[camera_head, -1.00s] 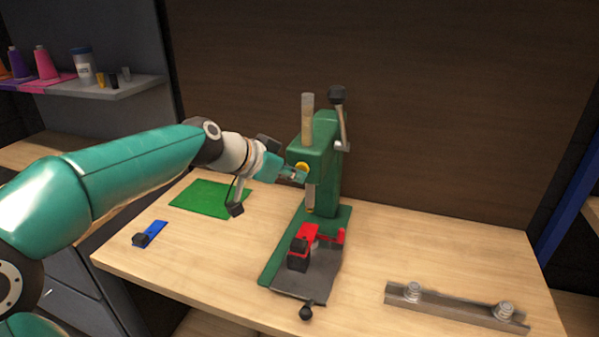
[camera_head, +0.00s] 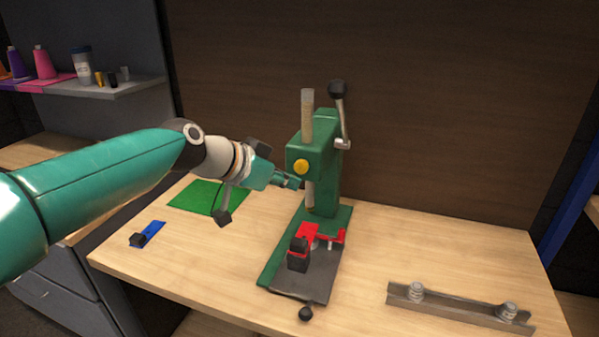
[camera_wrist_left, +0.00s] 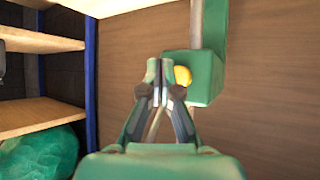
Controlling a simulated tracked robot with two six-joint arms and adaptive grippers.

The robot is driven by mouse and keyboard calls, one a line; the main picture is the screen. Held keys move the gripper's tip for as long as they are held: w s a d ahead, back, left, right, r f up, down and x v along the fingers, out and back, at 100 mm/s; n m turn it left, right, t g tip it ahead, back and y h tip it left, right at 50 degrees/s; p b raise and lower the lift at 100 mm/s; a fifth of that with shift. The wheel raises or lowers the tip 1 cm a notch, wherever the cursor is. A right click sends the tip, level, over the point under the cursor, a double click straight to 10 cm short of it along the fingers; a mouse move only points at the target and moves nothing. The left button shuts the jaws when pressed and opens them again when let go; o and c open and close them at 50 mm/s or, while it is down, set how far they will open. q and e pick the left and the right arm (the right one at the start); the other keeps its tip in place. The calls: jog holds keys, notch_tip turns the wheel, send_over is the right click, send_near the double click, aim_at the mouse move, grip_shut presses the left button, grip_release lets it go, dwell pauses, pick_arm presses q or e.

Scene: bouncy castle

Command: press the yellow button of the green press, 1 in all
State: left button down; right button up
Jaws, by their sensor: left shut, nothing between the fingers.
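The green press (camera_head: 322,160) stands upright on the wooden table, with a round yellow button (camera_head: 301,167) on the front of its head. My left gripper (camera_head: 296,184) is shut and empty, just below and left of the button in the head view. In the left wrist view, my left gripper (camera_wrist_left: 160,66) points past the side of the press head (camera_wrist_left: 208,76). The yellow button (camera_wrist_left: 183,76) shows beside its fingertips there. A small gap seems to lie between them, but I cannot tell the depth. My right gripper is not in view.
A red clamp (camera_head: 322,235) sits on the press base. A metal rail (camera_head: 455,308) with two knobs lies at the right, a green mat (camera_head: 196,196) and a blue strip (camera_head: 153,230) at the left. The table between press and rail is clear.

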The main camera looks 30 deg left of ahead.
pick_arm(q)
jog(key=s, duration=0.1)
jog(key=s+b, duration=0.1)
jog(key=s, duration=0.1)
jog(key=shift+s+d, duration=0.1)
jog(key=shift+d, duration=0.3)
dwell(0.6)
